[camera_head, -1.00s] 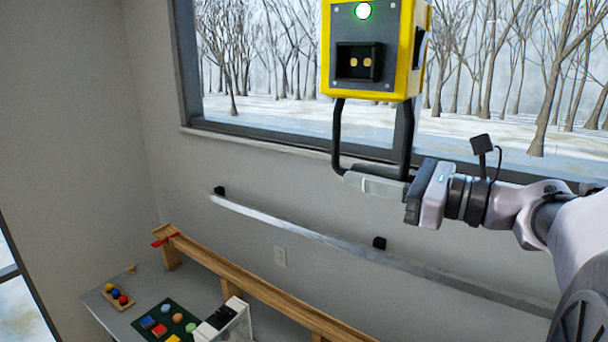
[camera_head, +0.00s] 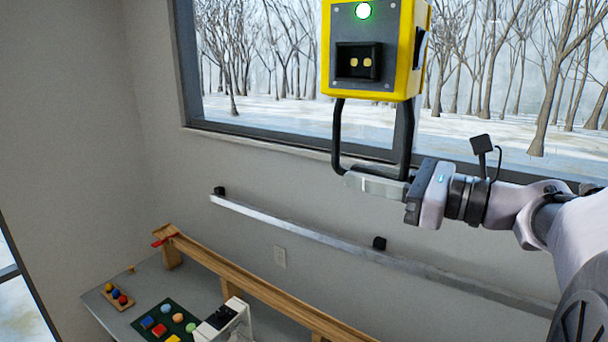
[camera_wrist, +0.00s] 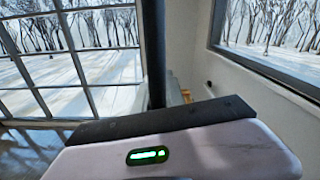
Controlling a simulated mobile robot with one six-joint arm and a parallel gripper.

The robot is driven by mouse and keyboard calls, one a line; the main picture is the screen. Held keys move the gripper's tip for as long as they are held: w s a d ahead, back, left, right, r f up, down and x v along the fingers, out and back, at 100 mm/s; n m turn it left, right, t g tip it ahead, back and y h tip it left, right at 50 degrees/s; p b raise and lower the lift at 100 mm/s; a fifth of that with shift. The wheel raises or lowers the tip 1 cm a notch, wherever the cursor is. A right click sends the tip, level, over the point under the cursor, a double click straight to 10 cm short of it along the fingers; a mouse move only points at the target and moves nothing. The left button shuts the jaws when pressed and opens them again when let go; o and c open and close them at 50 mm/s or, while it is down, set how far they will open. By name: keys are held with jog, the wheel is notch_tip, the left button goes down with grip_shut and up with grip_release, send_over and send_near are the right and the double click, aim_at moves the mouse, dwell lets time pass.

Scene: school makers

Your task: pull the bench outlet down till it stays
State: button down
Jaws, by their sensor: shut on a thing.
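The bench outlet (camera_head: 402,50) is a yellow box with a grey front plate, a dark socket and a lit green light. It hangs in front of the window at the top of the head view, its upper part cut off. A black U-shaped handle (camera_head: 337,135) hangs below it. My gripper (camera_head: 375,185) is at the bottom of the handle, coming from the right, and is shut on its lower bar. The bar is mostly hidden by the fingers. In the wrist view a dark upright post (camera_wrist: 154,50), likely one side of the handle, rises behind the gripper body.
A metal rail (camera_head: 300,235) runs along the wall below. Beneath it are a wooden ramp (camera_head: 260,290) and a grey table (camera_head: 140,300) with coloured blocks and a white device (camera_head: 228,322). The air left of the handle is clear.

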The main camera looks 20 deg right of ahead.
jog(key=shift+f, duration=0.15)
notch_tip(320, 180, down, 55)
jog(key=b, duration=3.8)
jog(key=c, duration=1.5)
grip_release()
jog(key=shift+s, duration=0.1)
jog(key=shift+o, duration=0.2)
jog(key=p+v, duration=0.2)
jog(key=v, duration=1.5)
jog(key=shift+p, duration=0.4)
